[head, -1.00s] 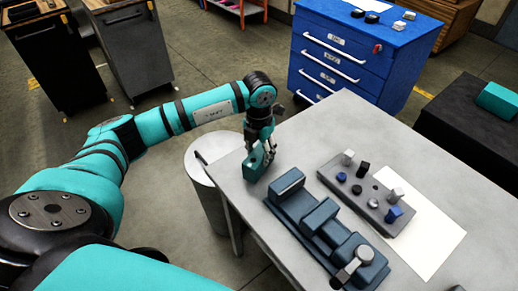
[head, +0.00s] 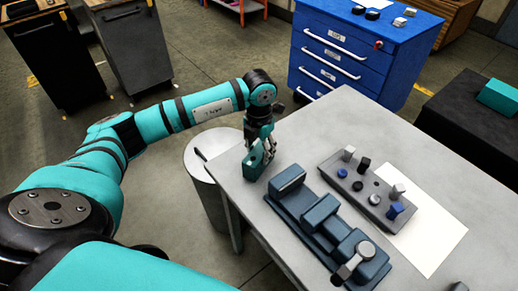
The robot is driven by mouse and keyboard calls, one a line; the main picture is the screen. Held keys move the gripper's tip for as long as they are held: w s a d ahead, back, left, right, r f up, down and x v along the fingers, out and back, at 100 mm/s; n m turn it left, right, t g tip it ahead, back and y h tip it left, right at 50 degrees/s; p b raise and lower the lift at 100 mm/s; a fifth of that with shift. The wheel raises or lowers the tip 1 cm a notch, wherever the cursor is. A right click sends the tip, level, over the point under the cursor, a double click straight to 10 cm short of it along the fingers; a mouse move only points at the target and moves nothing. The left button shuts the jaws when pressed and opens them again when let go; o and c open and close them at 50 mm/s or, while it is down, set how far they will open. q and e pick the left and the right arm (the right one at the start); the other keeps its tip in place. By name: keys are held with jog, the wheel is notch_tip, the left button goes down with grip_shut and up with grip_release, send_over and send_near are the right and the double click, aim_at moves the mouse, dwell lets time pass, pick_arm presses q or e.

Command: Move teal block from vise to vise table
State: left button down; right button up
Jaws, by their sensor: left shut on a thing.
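The teal block (head: 254,166) is at the far left corner of the grey vise table (head: 305,140), beside the vise and outside its jaws. My left gripper (head: 261,151) is shut on the block from above. The block looks upright and at or very near the tabletop; I cannot tell whether it touches. The blue-grey vise (head: 318,217) stands on the table to the right of the block, its jaws empty. My right gripper is not in view.
A grey peg board (head: 367,190) with several small pegs and a white sheet (head: 428,235) lie right of the vise. A round grey bin (head: 203,160) stands against the table's left edge. A blue drawer cabinet (head: 350,50) stands behind. The table's back is clear.

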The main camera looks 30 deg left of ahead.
pick_arm(q)
jog(key=c, duration=0.6)
grip_release()
notch_tip(320, 180, up, 12)
jog(key=shift+s+f, duration=0.1)
dwell(0.4)
